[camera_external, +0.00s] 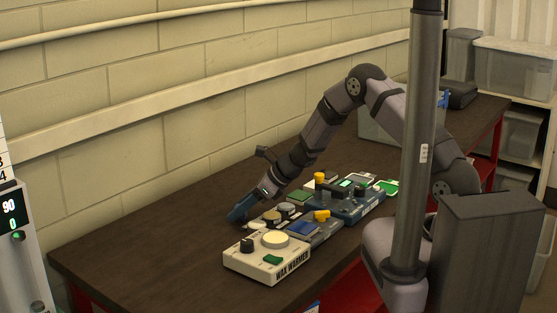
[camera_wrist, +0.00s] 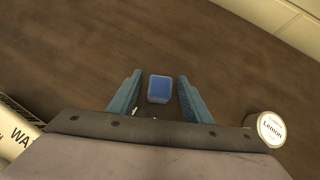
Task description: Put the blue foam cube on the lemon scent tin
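The blue foam cube (camera_wrist: 160,87) lies on the dark table in the wrist view, between the two fingers of my gripper (camera_wrist: 159,92). The fingers are open, with a narrow gap on each side of the cube. The lemon scent tin (camera_wrist: 271,127), round with a pale lid reading "Lemon", stands to the right of my gripper, partly hidden behind it. In the external view my gripper (camera_external: 239,213) is low over the table, behind the wax warmer. I cannot make out the cube there, nor tell which round tin is the lemon one.
The cream wax warmer (camera_external: 267,257) stands at the table's front; its edge shows at left in the wrist view (camera_wrist: 18,140). Several devices, including a blue-grey one (camera_external: 350,204), crowd the table to the right. The table (camera_external: 150,235) is clear to the left.

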